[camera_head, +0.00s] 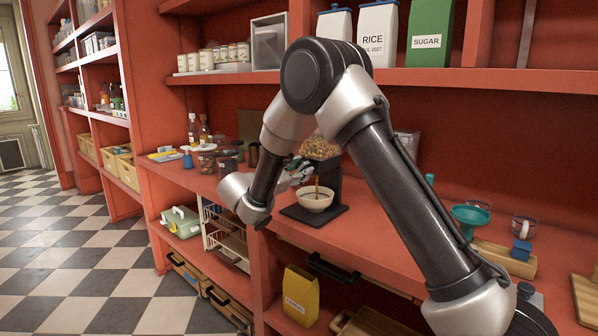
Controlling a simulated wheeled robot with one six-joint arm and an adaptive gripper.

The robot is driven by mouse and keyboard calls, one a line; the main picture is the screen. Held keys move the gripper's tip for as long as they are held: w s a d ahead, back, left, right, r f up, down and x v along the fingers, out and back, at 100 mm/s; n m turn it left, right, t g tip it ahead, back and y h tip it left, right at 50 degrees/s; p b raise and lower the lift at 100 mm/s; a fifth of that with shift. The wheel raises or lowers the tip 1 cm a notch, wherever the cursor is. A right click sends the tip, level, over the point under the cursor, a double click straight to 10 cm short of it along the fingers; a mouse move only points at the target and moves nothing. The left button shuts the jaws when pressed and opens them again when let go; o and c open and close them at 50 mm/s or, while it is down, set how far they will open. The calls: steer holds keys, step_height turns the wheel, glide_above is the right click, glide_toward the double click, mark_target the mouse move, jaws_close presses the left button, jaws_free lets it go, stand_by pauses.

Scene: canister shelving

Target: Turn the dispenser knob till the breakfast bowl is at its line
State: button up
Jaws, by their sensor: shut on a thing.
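The dispenser (333,180) stands on the red counter, with a dark body and base and a clear top full of brown cereal. The breakfast bowl (315,204), cream-white, sits upright on the dispenser's dark base below its outlet. A thin brown stream of cereal (317,187) falls into the bowl. The level inside and any line on the bowl are too small to make out. My gripper (301,171) is at the dispenser's left front, above the bowl, shut on the knob, which its fingers hide. My arm covers part of the dispenser's surroundings.
Several jars (207,163) and bottles (193,130) stand left of the dispenser. A teal funnel (470,214) and a blue block (521,249) are on the right. A shelf above holds a rice packet (377,35) and a sugar packet (428,42). A yellow box (301,296) stands below.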

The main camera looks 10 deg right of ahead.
steer(key=m, duration=1.2)
steer(key=shift+a+r+m, duration=0.1)
steer(key=shift+m, duration=0.3)
steer(key=m, duration=0.6)
steer(key=shift+r, duration=0.1)
steer(key=m, duration=0.6)
steer(key=shift+m, duration=0.4)
steer(key=o, duration=1)
steer(key=shift+r, duration=0.1)
